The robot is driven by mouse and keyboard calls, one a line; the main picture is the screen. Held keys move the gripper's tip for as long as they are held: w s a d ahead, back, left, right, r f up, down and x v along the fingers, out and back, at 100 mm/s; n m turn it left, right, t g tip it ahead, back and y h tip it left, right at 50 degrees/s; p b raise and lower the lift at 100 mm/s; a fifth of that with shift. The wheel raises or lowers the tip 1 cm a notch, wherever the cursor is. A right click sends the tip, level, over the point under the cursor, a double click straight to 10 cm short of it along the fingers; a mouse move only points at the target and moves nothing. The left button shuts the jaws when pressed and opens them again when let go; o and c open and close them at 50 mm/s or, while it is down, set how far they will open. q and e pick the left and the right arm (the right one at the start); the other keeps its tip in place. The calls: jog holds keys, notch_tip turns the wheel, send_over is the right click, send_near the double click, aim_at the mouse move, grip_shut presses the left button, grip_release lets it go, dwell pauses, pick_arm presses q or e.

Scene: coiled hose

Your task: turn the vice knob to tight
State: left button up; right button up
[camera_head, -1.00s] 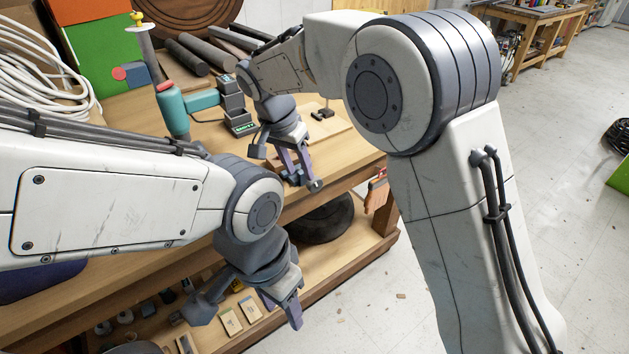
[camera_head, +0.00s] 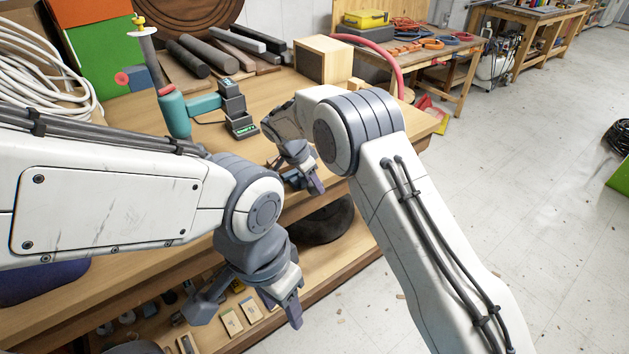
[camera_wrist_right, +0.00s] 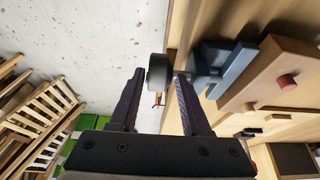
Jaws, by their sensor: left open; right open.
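A blue-grey vice (camera_wrist_right: 232,70) sits at the bench edge, right of centre in the right wrist view. A dark round knob (camera_wrist_right: 158,72) stands out from it toward the floor side, seen nearly edge-on. My right gripper (camera_wrist_right: 159,76) is open, with a finger on each side of the knob; contact cannot be told. In the head view my right gripper (camera_head: 303,182) is at the bench's front edge, and my arm hides the vice and knob. My left gripper (camera_head: 246,308) is open and empty in front of the lower shelf.
A teal drill (camera_head: 190,108), dark rods (camera_head: 187,57) and a wooden box (camera_head: 323,60) stand on the bench. A wooden block with a red peg (camera_wrist_right: 288,82) is beyond the vice. A dark round object (camera_head: 322,220) lies on the lower shelf.

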jog(key=shift+w+d+f, duration=0.1)
jog(key=shift+d+f, duration=0.05)
jog(key=shift+f, duration=0.3)
grip_shut()
jog(key=shift+r, duration=0.1)
jog(key=g+y+p, duration=0.2)
jog(key=shift+w+d+r+y, duration=0.15)
jog(key=shift+d+y, duration=0.1)
jog(key=shift+y, duration=0.15)
jog(key=shift+w+g+y+p, duration=0.1)
jog(key=shift+g+y+p, duration=0.5)
jog(key=shift+y+p, duration=0.2)
jog(key=shift+f+g+y, duration=0.25)
jog(key=shift+g+y, duration=0.25)
jog(key=shift+y, duration=0.2)
